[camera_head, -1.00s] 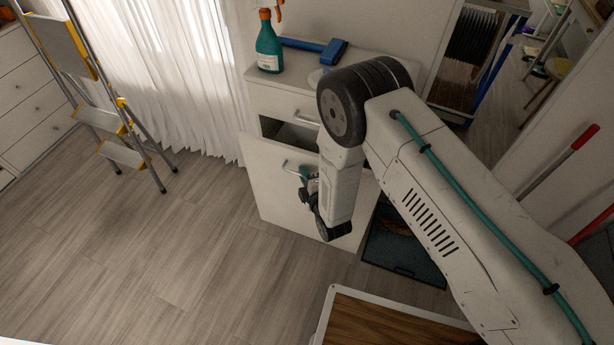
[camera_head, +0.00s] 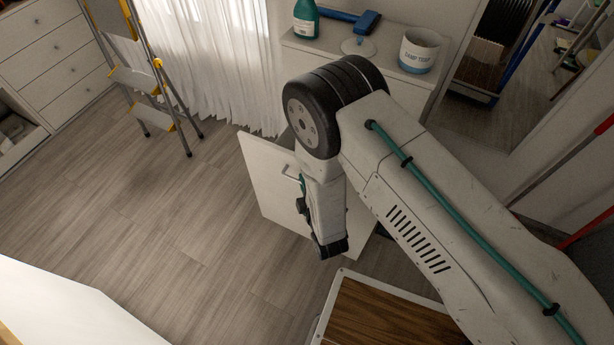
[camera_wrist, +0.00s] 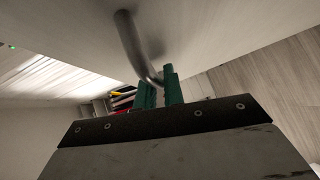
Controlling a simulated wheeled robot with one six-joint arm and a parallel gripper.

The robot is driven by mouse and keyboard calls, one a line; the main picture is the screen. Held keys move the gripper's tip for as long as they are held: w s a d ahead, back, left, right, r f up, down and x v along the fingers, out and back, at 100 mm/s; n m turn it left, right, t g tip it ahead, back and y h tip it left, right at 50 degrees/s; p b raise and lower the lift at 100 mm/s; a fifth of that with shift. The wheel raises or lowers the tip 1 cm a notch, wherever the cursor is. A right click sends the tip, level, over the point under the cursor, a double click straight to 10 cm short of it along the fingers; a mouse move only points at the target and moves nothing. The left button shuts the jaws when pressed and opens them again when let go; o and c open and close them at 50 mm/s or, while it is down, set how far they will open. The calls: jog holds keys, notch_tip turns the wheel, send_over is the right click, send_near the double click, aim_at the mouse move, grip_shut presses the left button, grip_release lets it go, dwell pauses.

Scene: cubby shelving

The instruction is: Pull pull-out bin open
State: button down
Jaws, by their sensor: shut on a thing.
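The pull-out bin's white front (camera_head: 268,178) tilts outward from the white cabinet (camera_head: 340,62), on its floor side below the top. My gripper (camera_wrist: 161,92) has green fingers shut on the lower end of this handle. In the head view my wrist hides most of the gripper and part of the bin front. The inside of the bin is hidden behind its front and my arm.
A stepladder (camera_head: 150,85) stands left. A wood-topped surface (camera_head: 385,318) is near at the bottom. Floor left of the bin is clear.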

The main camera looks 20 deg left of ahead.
jog(key=shift+s, duration=0.1)
jog(key=c, duration=1.5)
grip_release()
jog(key=v, duration=0.7)
jog(key=shift+s+d, duration=0.2)
jog(key=shift+s, duration=0.1)
